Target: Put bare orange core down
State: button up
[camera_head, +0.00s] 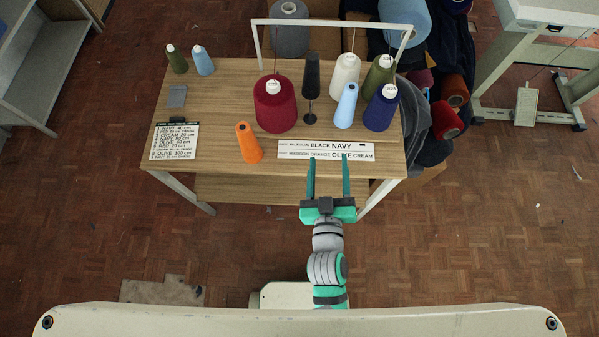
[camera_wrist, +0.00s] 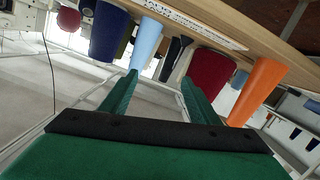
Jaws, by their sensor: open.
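The bare orange core (camera_head: 249,143) is a tapered cone standing on the wooden table, left of the label strip, leaning slightly in the picture. It also shows at the right of the wrist view (camera_wrist: 257,90). My gripper (camera_head: 329,165) is open and empty at the table's front edge, right of the core and apart from it. In the wrist view its two green fingers (camera_wrist: 160,95) are spread with nothing between them.
The table (camera_head: 215,150) holds a maroon cone (camera_head: 276,104), a black cone (camera_head: 311,75), a light blue core (camera_head: 346,106), a navy cone (camera_head: 381,108) and a label strip (camera_head: 325,150). A list card (camera_head: 174,141) lies at left. The front left of the tabletop has free room.

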jog(key=s+a+m, duration=0.1)
jog(key=s+a, duration=0.2)
jog(key=s, duration=0.6)
jog(key=s+a+m, duration=0.1)
jog(key=s+a, duration=0.3)
jog(key=s, duration=0.5)
jog(key=shift+s+a+f+g+y, duration=0.15)
jog(key=shift+s+a+g+y, duration=0.05)
jog(key=shift+s+g+y, duration=0.2)
